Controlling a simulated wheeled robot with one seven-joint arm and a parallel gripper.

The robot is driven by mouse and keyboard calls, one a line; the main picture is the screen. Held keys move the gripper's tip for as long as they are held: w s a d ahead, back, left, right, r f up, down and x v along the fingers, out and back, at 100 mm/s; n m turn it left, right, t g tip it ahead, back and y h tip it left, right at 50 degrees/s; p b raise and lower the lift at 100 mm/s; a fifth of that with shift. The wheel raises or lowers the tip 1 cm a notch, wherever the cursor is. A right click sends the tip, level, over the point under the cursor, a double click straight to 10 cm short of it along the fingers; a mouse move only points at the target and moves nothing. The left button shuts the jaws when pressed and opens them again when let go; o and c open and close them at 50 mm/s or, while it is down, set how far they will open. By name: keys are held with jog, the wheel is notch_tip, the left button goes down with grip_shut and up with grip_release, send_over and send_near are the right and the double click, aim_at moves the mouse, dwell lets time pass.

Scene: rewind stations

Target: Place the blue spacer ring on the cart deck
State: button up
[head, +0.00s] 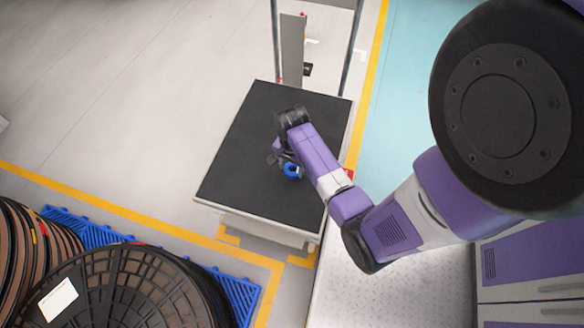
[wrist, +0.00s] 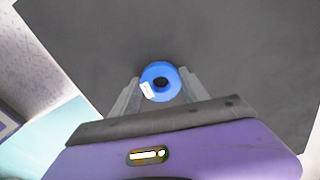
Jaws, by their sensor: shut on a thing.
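The blue spacer ring (head: 291,170) shows beside the end of my arm in the head view, over the black top of the cart deck (head: 245,150). In the wrist view the ring (wrist: 161,81) sits between my two fingers, with a small white label on its left side. My gripper (wrist: 160,88) is shut on the ring. The dark deck surface (wrist: 200,35) fills most of the wrist view behind it. I cannot tell whether the ring touches the deck or is held just above it.
The cart's upright frame (head: 293,50) stands at the far end of the deck. Large black reels (head: 115,290) stand on a blue pallet (head: 235,292) at lower left. Purple cabinets (head: 530,260) are at lower right. The deck around the ring is clear.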

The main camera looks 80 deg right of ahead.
jog(key=o, duration=1.4)
jog(key=shift+c, duration=0.2)
notch_tip(320, 180, up, 12)
jog(key=p, duration=0.3)
jog(key=a+n+t+h, duration=0.3)
jog(key=a+n+t, duration=0.45)
jog(key=a, duration=0.85)
jog(key=s+a+r+n+t+y, duration=0.1)
jog(key=s+a+r+n+t, duration=0.1)
jog(key=r, duration=0.6)
jog(key=s+a+r+n+t+y, duration=0.1)
jog(key=s+a+r+n+t, duration=0.1)
jog(key=r+n, duration=0.5)
jog(key=s+a+r+n+t+y, duration=0.1)
jog(key=s+a+r+n+t, duration=0.2)
jog(key=a+r, duration=0.3)
notch_tip(320, 180, up, 4)
jog(key=shift+r+n, duration=0.1)
jog(key=shift+n, duration=0.55)
